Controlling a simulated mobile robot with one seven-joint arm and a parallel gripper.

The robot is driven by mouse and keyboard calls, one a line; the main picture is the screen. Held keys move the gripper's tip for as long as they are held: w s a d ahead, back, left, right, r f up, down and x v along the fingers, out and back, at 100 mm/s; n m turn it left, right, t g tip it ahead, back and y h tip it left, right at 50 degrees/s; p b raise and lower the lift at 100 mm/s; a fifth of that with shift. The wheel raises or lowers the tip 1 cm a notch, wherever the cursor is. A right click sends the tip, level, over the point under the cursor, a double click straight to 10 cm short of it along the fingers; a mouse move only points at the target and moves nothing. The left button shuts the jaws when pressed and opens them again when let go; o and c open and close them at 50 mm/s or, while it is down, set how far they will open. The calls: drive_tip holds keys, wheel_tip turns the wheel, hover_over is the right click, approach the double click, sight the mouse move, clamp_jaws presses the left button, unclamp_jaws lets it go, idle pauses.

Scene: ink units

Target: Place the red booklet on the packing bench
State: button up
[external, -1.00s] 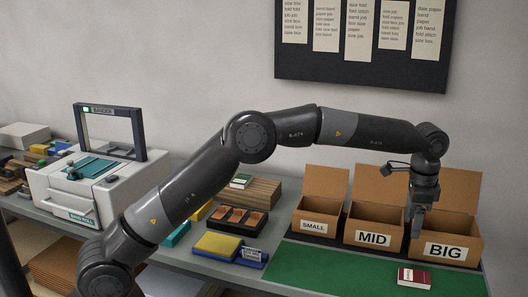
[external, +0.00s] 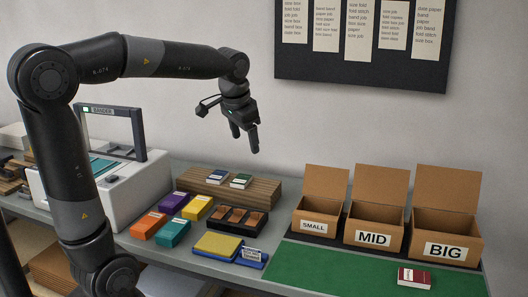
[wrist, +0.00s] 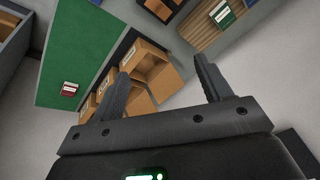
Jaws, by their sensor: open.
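The red booklet (external: 414,278) lies flat on the green mat (external: 340,272) at the front right of the bench, in front of the box marked BIG. It also shows in the wrist view (wrist: 69,89), on the green surface at the left. My gripper (external: 245,143) is open and empty, high above the bench and well to the left of the booklet. Its two fingers are spread apart in the wrist view (wrist: 160,72), with nothing between them. Which surface is called the packing bench is not labelled.
Open cardboard boxes marked SMALL (external: 314,225), MID (external: 373,239) and BIG (external: 446,250) stand behind the mat. A blue booklet (external: 217,176) and a green booklet (external: 241,181) lie on a wooden block. Coloured packs and a bander machine (external: 115,185) stand further left.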

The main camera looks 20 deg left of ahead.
drive_tip(key=s+a+f+n+t, duration=0.1)
drive_tip(key=s+a+f+n, duration=0.2)
drive_tip(key=s+a, duration=0.4)
drive_tip(key=s+a+f+n, duration=0.4)
drive_tip(key=s+a, duration=0.4)
drive_tip(key=a, duration=0.1)
drive_tip(key=shift+a+t, duration=0.35)
drive_tip(key=shift+t, duration=0.05)
